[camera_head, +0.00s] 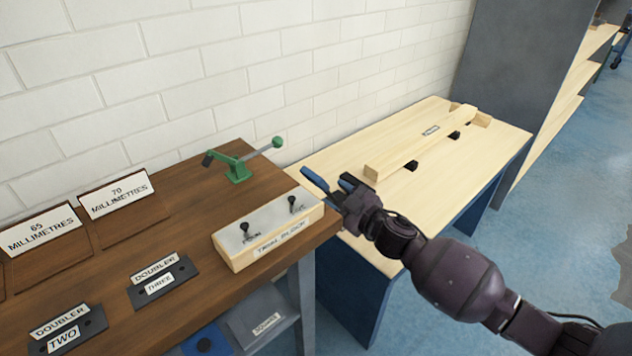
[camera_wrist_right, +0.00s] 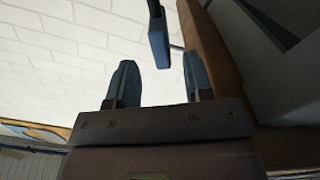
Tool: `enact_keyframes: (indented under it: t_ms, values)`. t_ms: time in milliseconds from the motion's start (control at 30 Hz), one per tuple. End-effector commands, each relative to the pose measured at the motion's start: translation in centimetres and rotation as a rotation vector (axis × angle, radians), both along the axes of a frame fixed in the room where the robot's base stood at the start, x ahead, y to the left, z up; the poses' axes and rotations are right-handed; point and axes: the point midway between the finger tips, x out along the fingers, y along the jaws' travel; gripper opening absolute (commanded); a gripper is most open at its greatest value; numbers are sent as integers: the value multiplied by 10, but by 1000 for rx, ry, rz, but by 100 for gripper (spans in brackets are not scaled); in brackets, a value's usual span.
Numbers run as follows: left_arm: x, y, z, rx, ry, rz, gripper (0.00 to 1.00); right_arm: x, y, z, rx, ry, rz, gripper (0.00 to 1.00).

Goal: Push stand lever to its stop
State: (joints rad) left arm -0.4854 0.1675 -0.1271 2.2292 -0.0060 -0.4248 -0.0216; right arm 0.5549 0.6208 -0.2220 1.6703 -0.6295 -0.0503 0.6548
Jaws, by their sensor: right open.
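The green stand (camera_head: 237,170) is on the brown wooden table (camera_head: 185,220), near its back right corner by the wall. Its lever (camera_head: 258,152) reaches up and right to a round green knob (camera_head: 278,142). My right gripper (camera_head: 312,182) is to the right of the stand and lower in the head view, above the table's right edge. It is open and apart from the knob. In the right wrist view the gripper's two blue-grey fingers (camera_wrist_right: 157,85) are spread with nothing between them. My left gripper is not in view.
The trial block (camera_head: 265,232) sits at the table's front right, just left of my right gripper. Doubler plates (camera_head: 160,283) and millimetre signs (camera_head: 115,193) are on the left. A pale bench (camera_head: 480,150) with a wooden beam (camera_head: 420,143) stands to the right.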

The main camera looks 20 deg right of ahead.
Motion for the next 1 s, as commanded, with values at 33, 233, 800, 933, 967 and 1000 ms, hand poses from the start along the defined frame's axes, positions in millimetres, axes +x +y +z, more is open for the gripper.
enact_keyframes:
  t_ms: [33,233,800,933,967,1000]
  values:
    - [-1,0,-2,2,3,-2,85,7,3,-3,0,3,1,47]
    - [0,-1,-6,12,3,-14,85,33,12,-4,1,4,0,47]
    - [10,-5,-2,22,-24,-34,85,66,24,-1,0,2,-1,47]
    - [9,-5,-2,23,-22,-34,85,66,24,0,1,1,-1,47]
    - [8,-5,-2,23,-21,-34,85,66,24,0,1,1,-1,47]
    - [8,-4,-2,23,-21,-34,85,66,24,0,1,1,-1,42]
